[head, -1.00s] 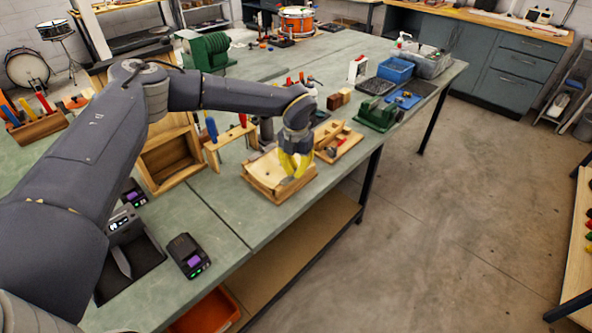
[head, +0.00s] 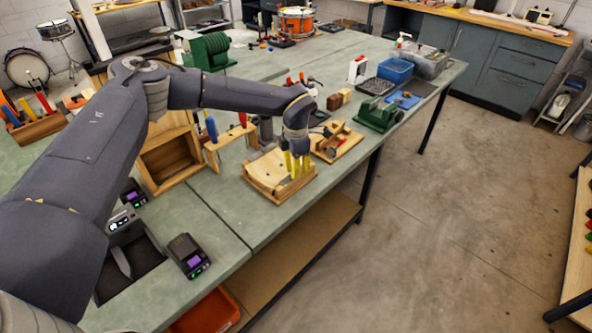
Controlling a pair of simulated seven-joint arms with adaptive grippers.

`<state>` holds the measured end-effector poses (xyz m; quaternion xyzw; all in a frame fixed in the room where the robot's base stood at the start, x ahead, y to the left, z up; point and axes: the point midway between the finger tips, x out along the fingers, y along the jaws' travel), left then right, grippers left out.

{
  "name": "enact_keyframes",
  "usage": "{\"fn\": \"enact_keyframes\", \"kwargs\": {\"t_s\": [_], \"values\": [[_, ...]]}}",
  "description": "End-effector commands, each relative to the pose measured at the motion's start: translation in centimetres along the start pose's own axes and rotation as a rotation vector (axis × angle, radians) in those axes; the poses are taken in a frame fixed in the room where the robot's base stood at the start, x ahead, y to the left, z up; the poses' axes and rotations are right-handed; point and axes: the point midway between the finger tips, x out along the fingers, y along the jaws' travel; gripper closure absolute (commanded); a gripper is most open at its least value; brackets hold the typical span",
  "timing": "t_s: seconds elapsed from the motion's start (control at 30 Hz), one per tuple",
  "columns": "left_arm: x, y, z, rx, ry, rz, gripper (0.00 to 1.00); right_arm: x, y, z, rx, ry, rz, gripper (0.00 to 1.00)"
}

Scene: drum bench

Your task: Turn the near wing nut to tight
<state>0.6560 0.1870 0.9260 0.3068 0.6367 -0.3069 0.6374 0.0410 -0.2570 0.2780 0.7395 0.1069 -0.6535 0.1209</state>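My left gripper (head: 297,168), with yellow fingers, points down over the right part of a shallow wooden tray (head: 262,188) near the bench's front edge. Its fingers show as separate upright strips with gaps between them, so it looks open. I see nothing held in it. A wooden fixture (head: 347,150) with blocks and small dark parts stands just right of the gripper. I cannot make out the near wing nut; it is too small or hidden by the fingers. My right gripper is not in view.
A wooden rack (head: 213,155) with upright tools stands left of the tray. A green vise-like tool (head: 380,114), a blue bin (head: 396,70) and a blue mat (head: 404,100) are farther right. Small black devices (head: 189,255) sit at front left. Open floor lies right of the bench.

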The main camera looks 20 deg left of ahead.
Motion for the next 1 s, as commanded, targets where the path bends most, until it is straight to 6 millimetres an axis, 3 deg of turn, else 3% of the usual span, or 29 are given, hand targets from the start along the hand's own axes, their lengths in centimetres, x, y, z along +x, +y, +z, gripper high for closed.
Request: {"fn": "enact_keyframes", "kwargs": {"t_s": [1.0], "values": [[0.23,-0.07,-0.09,0.048,0.003,-0.001,1.00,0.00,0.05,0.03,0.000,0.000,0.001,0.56]]}}
